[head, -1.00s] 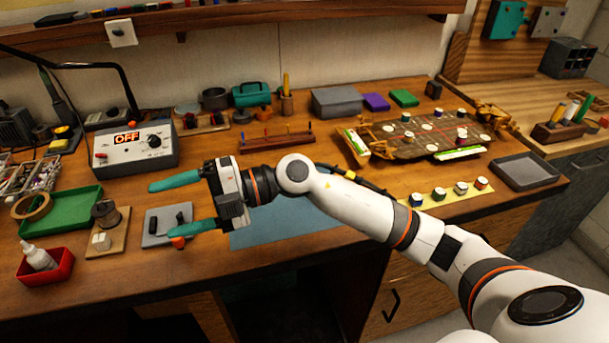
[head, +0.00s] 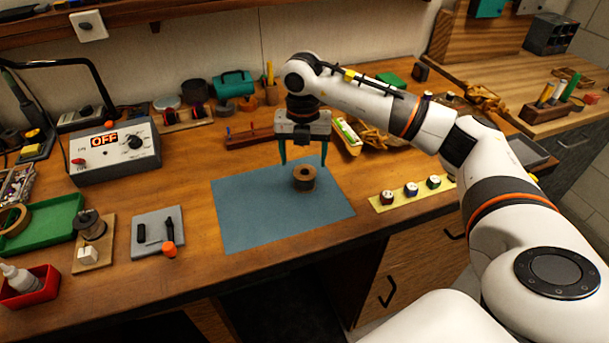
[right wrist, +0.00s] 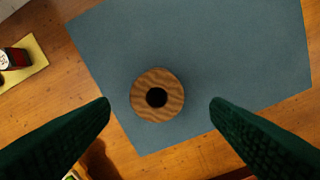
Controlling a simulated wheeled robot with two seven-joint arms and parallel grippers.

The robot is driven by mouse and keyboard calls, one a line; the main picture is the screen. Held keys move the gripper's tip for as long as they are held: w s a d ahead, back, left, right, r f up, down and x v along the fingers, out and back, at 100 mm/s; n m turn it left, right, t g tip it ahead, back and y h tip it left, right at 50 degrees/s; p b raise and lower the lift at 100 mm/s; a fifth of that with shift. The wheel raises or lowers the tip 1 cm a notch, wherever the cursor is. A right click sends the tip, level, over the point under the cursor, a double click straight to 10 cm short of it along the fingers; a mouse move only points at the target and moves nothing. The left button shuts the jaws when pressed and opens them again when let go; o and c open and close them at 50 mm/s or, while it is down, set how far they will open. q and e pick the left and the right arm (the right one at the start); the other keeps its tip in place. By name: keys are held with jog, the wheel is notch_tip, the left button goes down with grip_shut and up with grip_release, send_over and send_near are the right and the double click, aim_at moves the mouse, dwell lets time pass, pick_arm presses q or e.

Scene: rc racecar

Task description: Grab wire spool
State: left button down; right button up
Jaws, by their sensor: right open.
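A brown wire spool (head: 304,178) with a wooden flange stands upright on the blue mat (head: 250,215), near its right part. In the right wrist view the spool (right wrist: 170,85) shows from above as a wooden disc with a dark centre hole. My right gripper (head: 303,160) points down over the mat, its two green fingers spread. In the right wrist view the gripper (right wrist: 160,104) is open, with the spool ahead between the fingers and no contact visible. My left gripper is out of view.
A darker spool (head: 90,225) sits on a wooden board at left, beside a grey tray (head: 150,220) of small parts. A power supply (head: 115,150) reads OFF. A yellow strip (head: 385,206) with small round pieces lies right of the mat. The mat's left part is clear.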

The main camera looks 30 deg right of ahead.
aim_at(305, 172)
jog(key=shift+w+d+f+p, duration=0.15)
jog(key=shift+f+p, duration=0.25)
jog(key=shift+f, duration=1.1)
jog(key=shift+s+d+f+p, duration=0.1)
jog(key=shift+f+p, duration=0.3)
jog(key=shift+f, duration=1.1)
jog(key=shift+w, duration=0.1)
jog(key=c, duration=1.1)
